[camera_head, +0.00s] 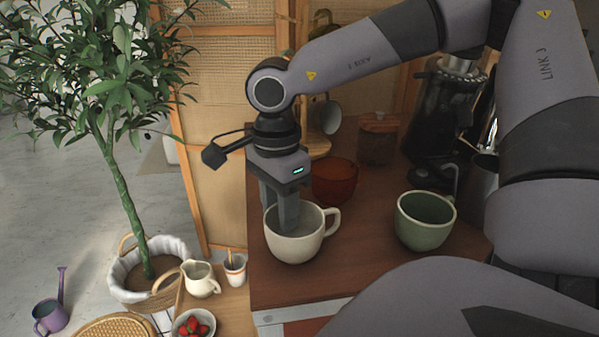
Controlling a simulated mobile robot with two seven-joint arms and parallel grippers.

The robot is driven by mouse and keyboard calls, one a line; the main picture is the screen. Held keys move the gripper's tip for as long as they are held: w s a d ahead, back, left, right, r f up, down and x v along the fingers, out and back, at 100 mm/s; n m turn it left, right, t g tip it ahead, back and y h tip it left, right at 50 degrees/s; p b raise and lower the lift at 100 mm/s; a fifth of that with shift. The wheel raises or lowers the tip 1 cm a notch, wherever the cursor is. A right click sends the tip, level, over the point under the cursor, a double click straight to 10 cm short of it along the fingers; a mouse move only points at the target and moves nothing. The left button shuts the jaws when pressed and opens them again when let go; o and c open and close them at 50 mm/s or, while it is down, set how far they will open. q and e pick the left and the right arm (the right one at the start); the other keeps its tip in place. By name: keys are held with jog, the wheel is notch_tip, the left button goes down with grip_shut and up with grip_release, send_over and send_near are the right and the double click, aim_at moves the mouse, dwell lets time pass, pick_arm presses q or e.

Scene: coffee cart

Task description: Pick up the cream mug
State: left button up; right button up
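The cream mug (296,247) stands upright near the left edge of the brown cart top (375,270), with its handle to the right. My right gripper (280,210) points down at the mug's rear left rim. One finger reaches down inside the mug; the other is partly hidden and seems to be at or behind the rim. I cannot tell whether the fingers press on the mug's wall. The mug appears to rest on the cart. My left gripper is not in view.
A green mug (424,222) stands to the right and a red-brown glass cup (335,181) behind. A wooden-lidded jar (378,138) and a dark grinder (440,115) stand at the back. A lower surface at left holds a cream pitcher (201,279) and a strawberry bowl (194,326).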

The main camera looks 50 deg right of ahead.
grip_shut()
dwell(0.3)
jog(key=shift+w+r, duration=0.1)
jog(key=shift+r, duration=0.35)
notch_tip(320, 180, up, 19)
jog(key=p, duration=0.2)
